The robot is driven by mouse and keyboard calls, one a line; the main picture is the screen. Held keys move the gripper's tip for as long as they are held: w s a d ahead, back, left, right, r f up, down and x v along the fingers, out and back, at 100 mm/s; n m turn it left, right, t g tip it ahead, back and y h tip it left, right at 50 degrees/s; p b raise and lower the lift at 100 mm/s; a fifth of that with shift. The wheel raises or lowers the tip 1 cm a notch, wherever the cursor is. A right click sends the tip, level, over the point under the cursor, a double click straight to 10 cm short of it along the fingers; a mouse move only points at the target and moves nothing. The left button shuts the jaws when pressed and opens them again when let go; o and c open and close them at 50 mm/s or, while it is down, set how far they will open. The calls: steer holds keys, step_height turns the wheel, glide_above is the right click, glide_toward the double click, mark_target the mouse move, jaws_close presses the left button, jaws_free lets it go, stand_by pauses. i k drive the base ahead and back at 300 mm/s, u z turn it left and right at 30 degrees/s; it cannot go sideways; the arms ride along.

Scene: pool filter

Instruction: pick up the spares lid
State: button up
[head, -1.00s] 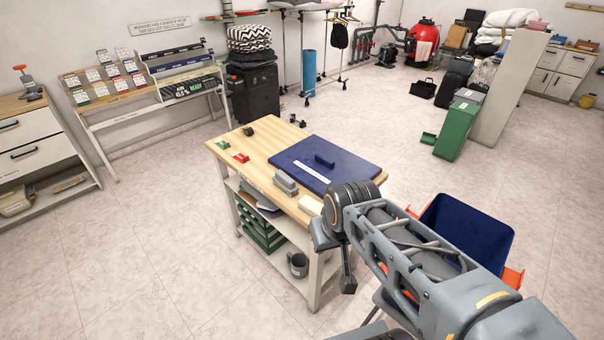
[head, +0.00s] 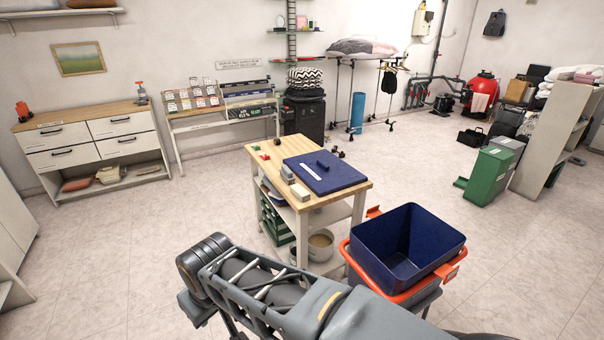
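A flat dark blue lid (head: 324,174) with a raised handle bar and a white label strip lies on the wooden top of a small white workbench (head: 351,197). It is likely the spares lid, but its label is too small to read. An open dark blue bin (head: 391,262) stands in an orange-rimmed frame to the right of the bench.
Small red and green items and grey blocks (head: 288,175) sit on the bench beside the lid. Green crates (head: 274,220) and a pot (head: 320,245) are on its lower shelves. Drawers (head: 90,142) and a display rack stand along the back wall. The floor left of the bench is clear.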

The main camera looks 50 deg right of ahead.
mark_target(323, 172)
steer(key=z, duration=0.05)
steer(key=i, duration=1.4)
steer(key=z, duration=0.45)
steer(key=i, duration=1.65)
steer(key=z, duration=1.85)
steer(key=i, duration=0.95)
steer(key=z, duration=0.9)
